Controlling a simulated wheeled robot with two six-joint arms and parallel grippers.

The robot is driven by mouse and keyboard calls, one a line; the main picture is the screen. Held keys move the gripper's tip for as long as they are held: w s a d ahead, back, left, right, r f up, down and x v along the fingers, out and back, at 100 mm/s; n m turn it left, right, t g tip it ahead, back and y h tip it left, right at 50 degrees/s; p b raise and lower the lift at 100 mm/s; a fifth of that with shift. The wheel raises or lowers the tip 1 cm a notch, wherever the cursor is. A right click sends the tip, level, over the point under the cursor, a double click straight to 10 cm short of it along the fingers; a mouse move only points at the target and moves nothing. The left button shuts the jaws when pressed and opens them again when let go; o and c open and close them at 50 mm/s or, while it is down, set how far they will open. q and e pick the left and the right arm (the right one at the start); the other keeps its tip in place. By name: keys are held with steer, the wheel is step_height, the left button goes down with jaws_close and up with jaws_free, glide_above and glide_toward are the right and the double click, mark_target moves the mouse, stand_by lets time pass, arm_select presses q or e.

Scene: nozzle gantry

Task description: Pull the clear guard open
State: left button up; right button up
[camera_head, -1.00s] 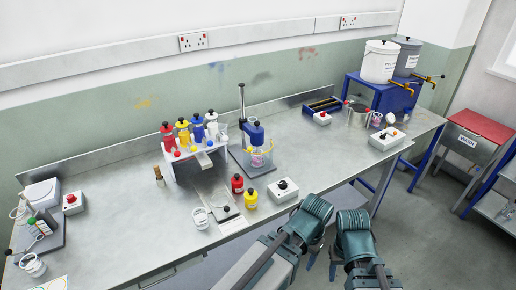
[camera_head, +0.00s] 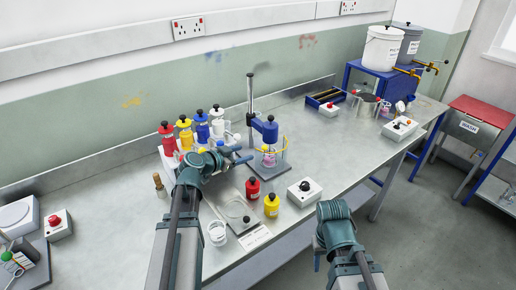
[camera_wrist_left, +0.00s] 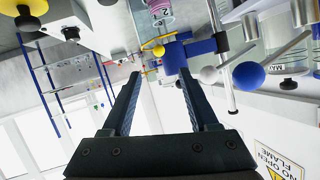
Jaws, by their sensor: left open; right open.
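The clear guard (camera_head: 284,158), with yellow edging, stands around the front of the blue nozzle gantry (camera_head: 266,130) on the bench. A small cup with pink contents (camera_head: 269,160) is inside it. My left gripper (camera_head: 241,156) is just left of the guard, and no contact shows. In the left wrist view its fingers (camera_wrist_left: 158,75) are apart with nothing between them. A yellow ball and rod (camera_wrist_left: 159,50) and a blue part (camera_wrist_left: 176,58) lie beyond the fingertips.
A red bottle (camera_head: 253,188) and a yellow bottle (camera_head: 271,205) stand in front of the gantry. A white box with a black knob (camera_head: 304,194) is to their right. A rack of coloured bottles (camera_head: 167,159) stands behind my left arm. Bench space right of the gantry is clear.

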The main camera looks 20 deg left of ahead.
mark_target(263, 148)
arm_select(q)
steer(key=shift+b+x, duration=2.6)
steer(key=shift+x, duration=4.35)
steer(key=shift+s+d, duration=0.1)
steer(key=shift+d, duration=0.05)
jaws_close()
